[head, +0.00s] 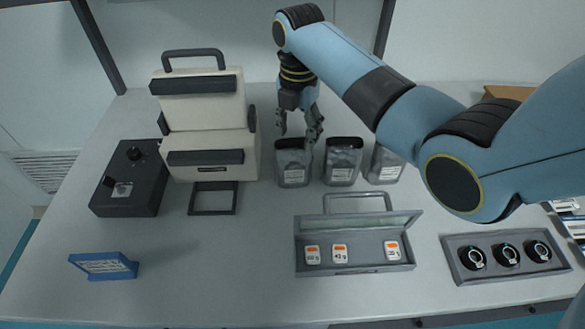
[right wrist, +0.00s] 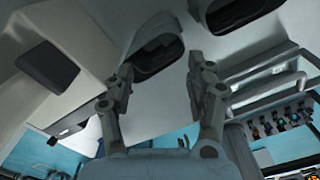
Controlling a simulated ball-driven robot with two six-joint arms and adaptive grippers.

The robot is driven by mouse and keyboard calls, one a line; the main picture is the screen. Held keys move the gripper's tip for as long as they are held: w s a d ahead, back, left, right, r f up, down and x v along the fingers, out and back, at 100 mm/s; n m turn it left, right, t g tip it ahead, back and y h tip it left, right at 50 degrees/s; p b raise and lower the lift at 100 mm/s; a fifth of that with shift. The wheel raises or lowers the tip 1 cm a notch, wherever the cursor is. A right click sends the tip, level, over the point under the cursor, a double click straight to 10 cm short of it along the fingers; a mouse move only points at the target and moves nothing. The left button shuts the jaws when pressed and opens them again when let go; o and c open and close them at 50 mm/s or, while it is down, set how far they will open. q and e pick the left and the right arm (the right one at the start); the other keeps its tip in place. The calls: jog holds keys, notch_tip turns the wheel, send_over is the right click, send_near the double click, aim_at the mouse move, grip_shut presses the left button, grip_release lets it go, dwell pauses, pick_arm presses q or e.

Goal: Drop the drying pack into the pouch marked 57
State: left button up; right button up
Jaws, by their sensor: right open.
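Three grey pouches with white labels stand in a row, mouths up: a left pouch (head: 292,167), a middle pouch (head: 342,162) and a right pouch (head: 384,166), partly behind my arm. Their label numbers are too small to read. My right gripper (head: 298,134) is open at the mouth of the left pouch, fingers pointing down. In the right wrist view its fingers (right wrist: 160,88) are apart with nothing between them, and a dark pouch mouth (right wrist: 158,53) shows beyond. White drying packs (head: 340,253) with orange marks lie in a grey open case (head: 300,225), with a bare gap among them. The pouch insides are dark.
A cream sealing machine (head: 205,125) stands left of the pouches, beside a black box (head: 130,180). A blue-framed sign (head: 104,265) stands front left. A grey tray with round black items (head: 505,254) lies at the right. The front middle-left table is clear.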

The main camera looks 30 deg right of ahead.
notch_tip(320, 180, up, 12)
dwell(0.4)
jog(key=shift+f, duration=0.15)
